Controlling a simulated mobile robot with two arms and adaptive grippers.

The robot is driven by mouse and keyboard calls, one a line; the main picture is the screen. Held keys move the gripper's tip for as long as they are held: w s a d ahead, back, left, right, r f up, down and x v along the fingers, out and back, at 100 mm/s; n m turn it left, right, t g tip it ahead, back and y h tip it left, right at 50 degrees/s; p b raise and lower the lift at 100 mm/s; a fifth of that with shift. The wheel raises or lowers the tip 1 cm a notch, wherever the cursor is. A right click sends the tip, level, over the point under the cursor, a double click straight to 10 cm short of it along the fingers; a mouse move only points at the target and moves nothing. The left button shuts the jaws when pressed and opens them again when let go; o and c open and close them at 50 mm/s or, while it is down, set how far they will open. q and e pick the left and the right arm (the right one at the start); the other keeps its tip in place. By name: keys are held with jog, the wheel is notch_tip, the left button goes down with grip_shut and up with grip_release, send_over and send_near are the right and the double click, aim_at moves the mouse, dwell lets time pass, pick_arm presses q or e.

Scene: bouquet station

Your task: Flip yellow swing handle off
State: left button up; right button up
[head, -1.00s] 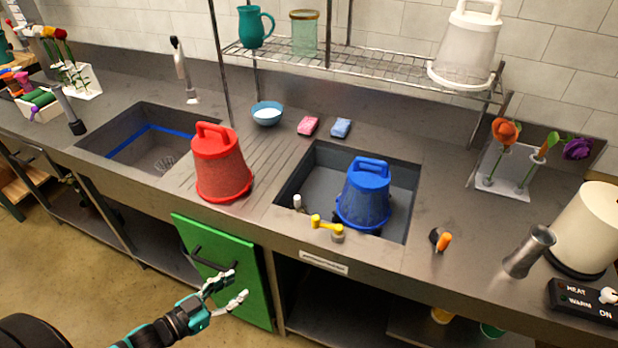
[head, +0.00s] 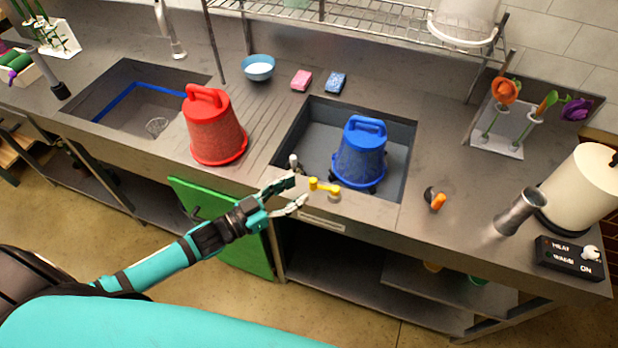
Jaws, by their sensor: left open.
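The yellow swing handle (head: 324,187) sits at the front edge of the right sink (head: 398,165), in front of the blue bucket. It lies roughly level, with one end on a small pale round base at its right. My left gripper (head: 296,192) reaches in from the left and is open and empty. Its fingertips are just left of the handle, with a small gap showing in the picture. I cannot tell their exact height against it. My right gripper is not in view.
A blue bucket (head: 360,155) stands in the right sink, and a red bucket (head: 213,130) stands on the counter to its left. A small white knob (head: 293,161) is near the handle. A green cabinet door (head: 245,255) hangs open below my arm. An orange-handled tool (head: 437,201) lies to the right.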

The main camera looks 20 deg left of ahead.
aim_at(310, 182)
pick_arm(q)
jog(key=x, duration=0.5)
jog(key=shift+p, duration=0.35)
jog(key=shift+s, duration=0.1)
grip_shut()
